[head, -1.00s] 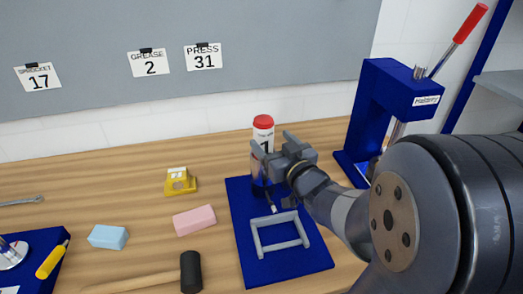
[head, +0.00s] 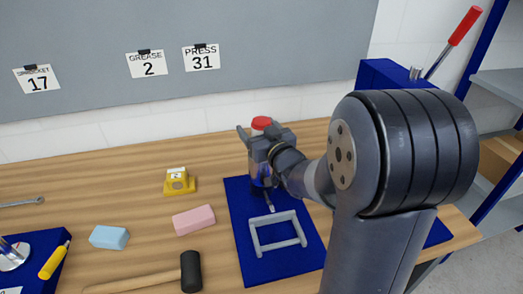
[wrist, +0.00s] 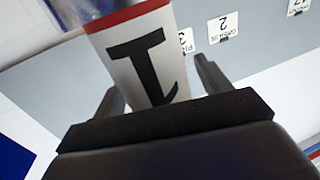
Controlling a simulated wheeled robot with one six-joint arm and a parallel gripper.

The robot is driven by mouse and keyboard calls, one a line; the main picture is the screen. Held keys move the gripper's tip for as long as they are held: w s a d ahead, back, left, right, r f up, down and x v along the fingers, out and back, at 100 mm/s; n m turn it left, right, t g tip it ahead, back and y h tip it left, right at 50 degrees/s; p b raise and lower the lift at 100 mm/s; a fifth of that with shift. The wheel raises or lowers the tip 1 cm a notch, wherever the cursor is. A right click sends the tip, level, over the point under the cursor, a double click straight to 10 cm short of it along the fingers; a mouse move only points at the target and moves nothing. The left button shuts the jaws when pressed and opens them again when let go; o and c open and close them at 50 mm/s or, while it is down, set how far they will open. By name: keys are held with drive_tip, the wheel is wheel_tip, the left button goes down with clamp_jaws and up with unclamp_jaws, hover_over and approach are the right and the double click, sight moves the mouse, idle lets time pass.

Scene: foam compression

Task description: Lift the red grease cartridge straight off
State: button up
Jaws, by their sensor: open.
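The red grease cartridge (head: 261,122) stands upright near the back of a blue mat; its red cap shows above my gripper. In the wrist view its white body (wrist: 135,55) has a red band and a large black "1". My gripper (head: 262,141) is open at the upper part of the cartridge, which hides much of its body in the head view. In the wrist view, my gripper (wrist: 158,88) has one finger on each side of the cartridge, with visible gaps.
A grey frame (head: 252,237) lies on the blue mat (head: 240,270). A pink block (head: 194,220), a yellow block (head: 179,182), a light blue block (head: 109,237) and a mallet (head: 191,271) lie to the left. A blue press (head: 385,72) stands behind my arm at right.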

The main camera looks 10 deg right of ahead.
drive_tip(key=shift+r, duration=0.1)
clamp_jaws()
idle(0.6)
